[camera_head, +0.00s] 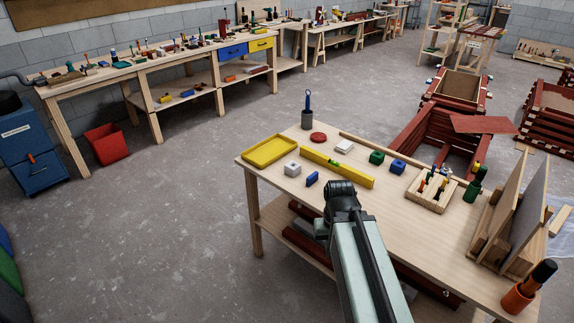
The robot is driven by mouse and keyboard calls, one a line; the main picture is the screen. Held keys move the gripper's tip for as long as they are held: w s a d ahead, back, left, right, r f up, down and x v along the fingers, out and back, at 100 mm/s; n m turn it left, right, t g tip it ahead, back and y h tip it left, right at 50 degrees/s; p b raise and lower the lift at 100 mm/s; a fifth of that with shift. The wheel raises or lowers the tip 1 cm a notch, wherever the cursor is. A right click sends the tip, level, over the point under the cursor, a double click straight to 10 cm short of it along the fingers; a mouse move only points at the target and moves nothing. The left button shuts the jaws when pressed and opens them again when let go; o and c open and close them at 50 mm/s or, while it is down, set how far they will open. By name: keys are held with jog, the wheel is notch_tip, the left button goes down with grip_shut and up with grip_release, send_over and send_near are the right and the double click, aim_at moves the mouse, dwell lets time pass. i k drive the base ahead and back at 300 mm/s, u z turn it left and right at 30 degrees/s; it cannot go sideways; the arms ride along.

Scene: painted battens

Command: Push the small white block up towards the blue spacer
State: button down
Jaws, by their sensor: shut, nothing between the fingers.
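A small white block (293,168) with a dark spot on top sits on the wooden table (270,188) near its left front edge. A flatter white block (344,146) lies farther back, behind the yellow level. A thin blue piece (312,179) stands on the table just right of and in front of the small white block, apart from it. A chunkier blue block (397,166) sits farther right; I cannot tell which blue piece is the spacer. The fingertips are hard to make out.
A yellow level (337,168) lies between the two white blocks. A yellow tray (270,150), red disc (319,137), green block (376,157) and tool holder (431,190) are also on the table. Upright boards (510,215) stand at the right.

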aim_at(292, 169)
jog(key=u, duration=0.35)
jog(key=i, duration=1.3)
jog(key=u, duration=1)
jog(key=i, duration=0.55)
jog(key=u, duration=0.1)
jog(key=k, duration=0.8)
jog(key=u, duration=0.15)
jog(key=i, duration=0.85)
jog(key=z, duration=0.05)
